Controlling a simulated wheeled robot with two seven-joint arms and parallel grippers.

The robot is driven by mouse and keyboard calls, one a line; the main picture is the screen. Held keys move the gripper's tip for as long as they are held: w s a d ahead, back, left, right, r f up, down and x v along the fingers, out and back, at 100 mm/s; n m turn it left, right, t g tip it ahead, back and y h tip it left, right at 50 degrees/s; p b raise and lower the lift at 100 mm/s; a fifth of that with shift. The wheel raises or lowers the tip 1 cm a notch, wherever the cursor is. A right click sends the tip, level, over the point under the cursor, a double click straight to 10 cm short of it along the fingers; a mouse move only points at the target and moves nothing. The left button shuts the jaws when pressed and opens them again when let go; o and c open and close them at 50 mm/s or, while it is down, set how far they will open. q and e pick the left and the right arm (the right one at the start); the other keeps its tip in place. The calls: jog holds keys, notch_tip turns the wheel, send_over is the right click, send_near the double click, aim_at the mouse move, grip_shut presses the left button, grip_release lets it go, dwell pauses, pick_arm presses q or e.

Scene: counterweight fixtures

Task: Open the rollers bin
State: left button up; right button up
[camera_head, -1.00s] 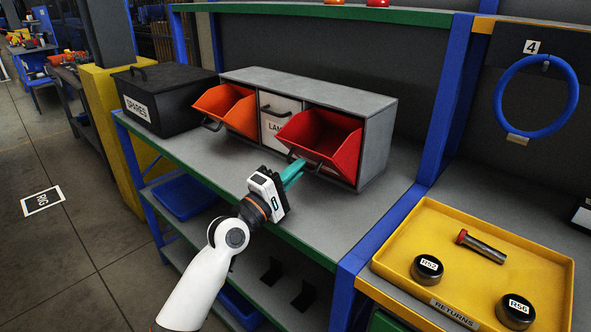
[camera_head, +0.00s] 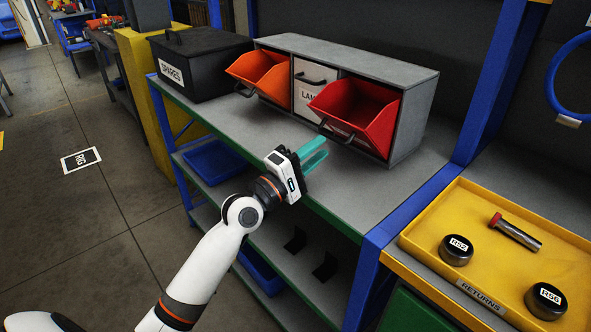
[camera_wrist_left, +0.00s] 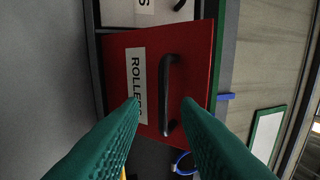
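The rollers bin is the red bin (camera_head: 352,112) at the right end of the grey cabinet. It is tilted out with its top open, and no contents show in it. In the left wrist view its red front (camera_wrist_left: 190,55) carries a ROLLERS label (camera_wrist_left: 137,82) and a black handle (camera_wrist_left: 168,95). My left gripper (camera_head: 318,152) is open and empty, in front of and just below that handle. In the wrist view its green fingers lie either side of the handle's lower part, with no contact seen. My right gripper is not in view.
The orange bin (camera_head: 262,78) is also tilted open; the white middle bin (camera_head: 306,82) is shut. A black SPARES box (camera_head: 197,65) stands left of the cabinet (camera_head: 408,108). A yellow returns tray (camera_head: 480,198) holds two black discs and a red-headed pin. The shelf front is clear.

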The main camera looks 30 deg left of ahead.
pick_arm(q)
jog(key=b+v, duration=0.1)
jog(key=v, duration=0.7)
jog(key=shift+b, duration=0.3)
jog(key=shift+s+f, duration=0.1)
jog(key=shift+s, duration=0.05)
